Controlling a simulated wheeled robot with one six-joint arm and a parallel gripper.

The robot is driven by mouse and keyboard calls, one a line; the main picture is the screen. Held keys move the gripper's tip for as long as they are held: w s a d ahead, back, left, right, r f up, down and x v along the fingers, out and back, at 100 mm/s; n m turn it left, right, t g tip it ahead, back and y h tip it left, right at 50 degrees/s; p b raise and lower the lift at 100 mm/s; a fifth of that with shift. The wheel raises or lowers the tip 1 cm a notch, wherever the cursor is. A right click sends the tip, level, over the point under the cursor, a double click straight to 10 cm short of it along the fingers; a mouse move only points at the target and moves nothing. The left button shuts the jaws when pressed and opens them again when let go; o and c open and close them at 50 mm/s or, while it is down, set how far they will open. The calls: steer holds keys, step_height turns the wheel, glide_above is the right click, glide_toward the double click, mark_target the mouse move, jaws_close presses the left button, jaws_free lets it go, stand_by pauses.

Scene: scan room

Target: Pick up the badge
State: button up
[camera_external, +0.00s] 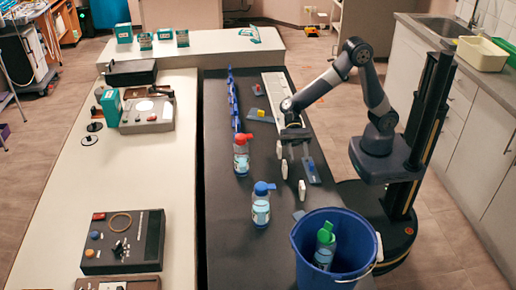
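My gripper (293,180) hangs over the dark tabletop (225,250), pointing down, with its pale fingertips apart and nothing visible between them. No thing is clearly readable as a badge at this size. A flat blue-grey piece (312,171) lies just right of my gripper and may be the badge. A small light piece (299,214) lies below the fingertips, near the bucket, and is too small to identify. My gripper covers part of the table behind it.
A red-capped bottle (241,160) and a blue-capped bottle (261,208) stand left of my gripper. A blue bucket (309,247) holding a green-capped bottle (325,244) is close in front. A white keyboard-like strip (273,92) and a blue rack (234,100) lie farther back.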

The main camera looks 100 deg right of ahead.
mark_target(303, 185)
steer(key=a+f, duration=0.1)
steer(key=a, duration=0.1)
steer(key=a+f, duration=0.2)
steer(key=shift+a+f, duration=0.2)
steer(key=shift+a, duration=0.05)
steer(key=shift+f+x, duration=0.15)
steer(key=shift+x, duration=1.35)
steer(key=shift+f+x, duration=0.2)
steer(key=shift+x, duration=1.3)
steer(key=shift+w+d, duration=0.15)
steer(key=shift+d, duration=0.05)
steer(key=shift+c, duration=0.4)
jaws_close()
